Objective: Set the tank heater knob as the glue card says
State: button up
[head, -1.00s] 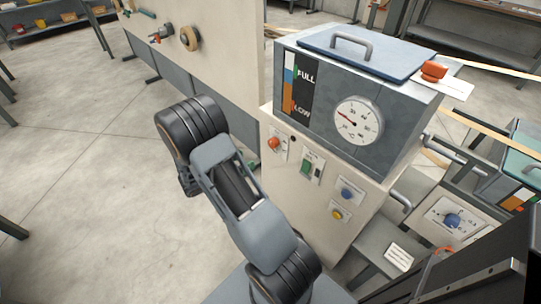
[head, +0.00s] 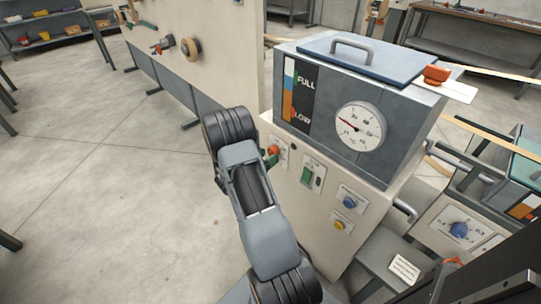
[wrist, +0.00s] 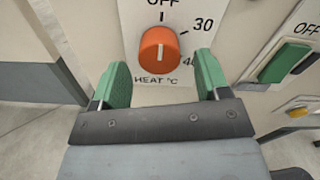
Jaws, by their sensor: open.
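The orange tank heater knob (wrist: 158,50) is on a white plate reading OFF, 30, 40 and HEAT °C. Its white line stands about upright, in line with the OFF tick. It also shows in the head view (head: 273,151). My gripper (wrist: 161,70) is open, with one green finger at each lower side of the knob, apart from it. In the head view my gripper (head: 268,158) is at the panel's left edge. A small white card with text (head: 404,268) lies at lower right, too small to read; I cannot tell if it is the glue card.
The grey tank (head: 405,125) sits above the panel, with a level strip (head: 290,88) and a round dial (head: 360,127). A green switch (head: 306,175), blue button (head: 349,202) and yellow button (head: 338,226) are right of the knob. Open floor lies to the left.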

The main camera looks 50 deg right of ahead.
jog(key=shift+s+d, duration=0.1)
jog(key=shift+d, duration=0.75)
jog(key=shift+c, duration=0.3)
